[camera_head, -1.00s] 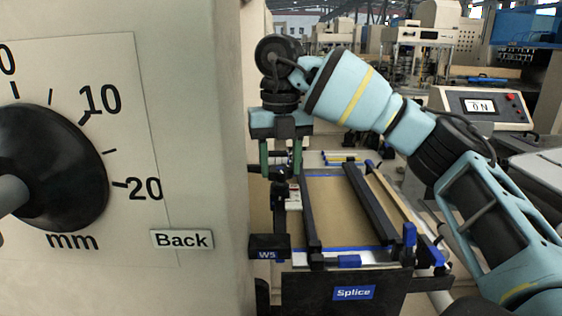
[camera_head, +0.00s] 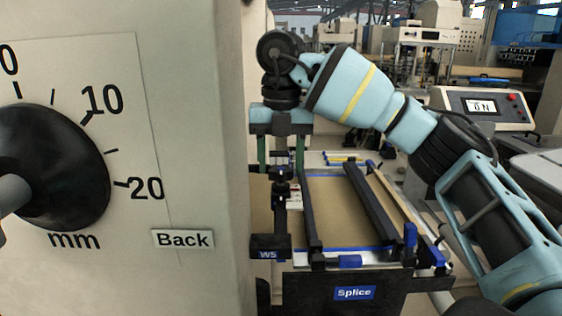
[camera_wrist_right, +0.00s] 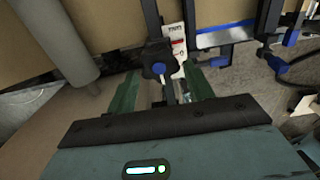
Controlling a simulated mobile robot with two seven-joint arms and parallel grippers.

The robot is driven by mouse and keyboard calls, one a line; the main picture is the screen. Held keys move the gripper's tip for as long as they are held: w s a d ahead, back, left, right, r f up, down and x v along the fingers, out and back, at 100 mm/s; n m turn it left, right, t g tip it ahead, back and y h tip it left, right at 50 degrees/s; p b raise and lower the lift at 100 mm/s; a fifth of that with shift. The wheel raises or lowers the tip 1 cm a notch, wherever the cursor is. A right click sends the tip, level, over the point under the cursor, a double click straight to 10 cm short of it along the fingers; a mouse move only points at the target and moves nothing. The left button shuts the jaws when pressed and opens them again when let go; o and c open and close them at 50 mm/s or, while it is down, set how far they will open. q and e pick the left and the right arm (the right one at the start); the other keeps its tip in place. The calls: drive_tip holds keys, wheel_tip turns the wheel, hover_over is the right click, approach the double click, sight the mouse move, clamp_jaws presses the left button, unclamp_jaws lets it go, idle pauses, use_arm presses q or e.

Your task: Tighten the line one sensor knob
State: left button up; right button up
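A dark star-shaped knob (camera_wrist_right: 158,60) with a blue centre and a white mark shows in the right wrist view, on a dark upright rod. In the head view it is small (camera_head: 281,173), above the W5 block (camera_head: 268,246). I cannot read a label naming it as line one. My right gripper (camera_head: 281,168) points down with its two green fingers apart, one on each side of the knob. In the right wrist view the fingertips (camera_wrist_right: 162,72) stand beside the knob with visible gaps. My left gripper is not in view.
A machine wall with a large black mm dial (camera_head: 50,165) and a Back label (camera_head: 183,239) fills the left. The Splice table (camera_head: 330,210) with dark bars lies right of the gripper. A console (camera_head: 482,107) reading ON stands behind.

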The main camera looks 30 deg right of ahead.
sight(281, 171)
drive_tip(key=shift+o, duration=1.4)
drive_tip(key=shift+f, duration=0.1)
drive_tip(key=shift+s+r, duration=0.1)
drive_tip(key=shift+r, duration=3.8)
